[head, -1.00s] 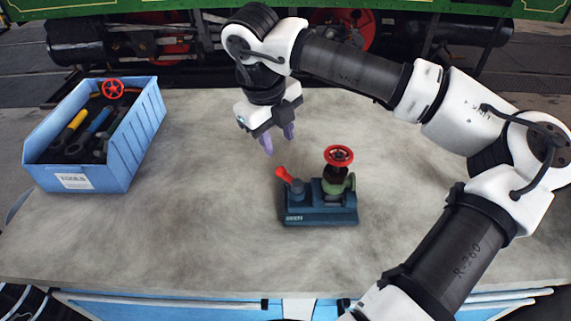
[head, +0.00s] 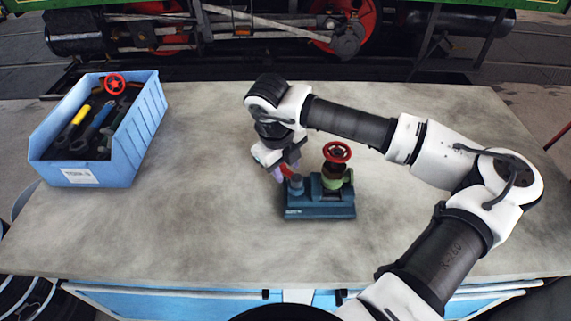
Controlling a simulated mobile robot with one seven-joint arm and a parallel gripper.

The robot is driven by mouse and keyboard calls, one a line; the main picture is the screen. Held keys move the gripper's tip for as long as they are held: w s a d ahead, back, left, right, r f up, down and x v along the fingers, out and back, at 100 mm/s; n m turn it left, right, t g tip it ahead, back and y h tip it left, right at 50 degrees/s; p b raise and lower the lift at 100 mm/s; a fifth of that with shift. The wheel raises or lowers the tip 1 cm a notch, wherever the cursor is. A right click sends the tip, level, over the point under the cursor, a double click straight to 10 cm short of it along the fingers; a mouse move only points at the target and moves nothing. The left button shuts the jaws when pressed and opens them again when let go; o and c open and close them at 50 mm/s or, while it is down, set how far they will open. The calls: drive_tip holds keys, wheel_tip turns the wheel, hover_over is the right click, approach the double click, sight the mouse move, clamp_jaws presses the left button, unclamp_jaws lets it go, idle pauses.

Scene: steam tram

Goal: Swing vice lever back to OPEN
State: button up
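The vice (head: 320,207) is a dark teal block on the grey bench, with a label on its front left corner. A green part topped by a red handwheel (head: 337,152) stands in it on the right. The vice's lever (head: 286,170) is red and rises from a round pivot on the left; it is partly hidden by my gripper. My gripper (head: 280,176) is down at the lever, with purple fingertips beside it. Whether the fingers are closed on the lever cannot be made out.
A blue tool box (head: 103,130) with several tools and another red handwheel (head: 115,84) stands on the left of the bench (head: 190,215). The bench is clear between box and vice. A locomotive's wheels and rods are behind.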

clamp_jaws()
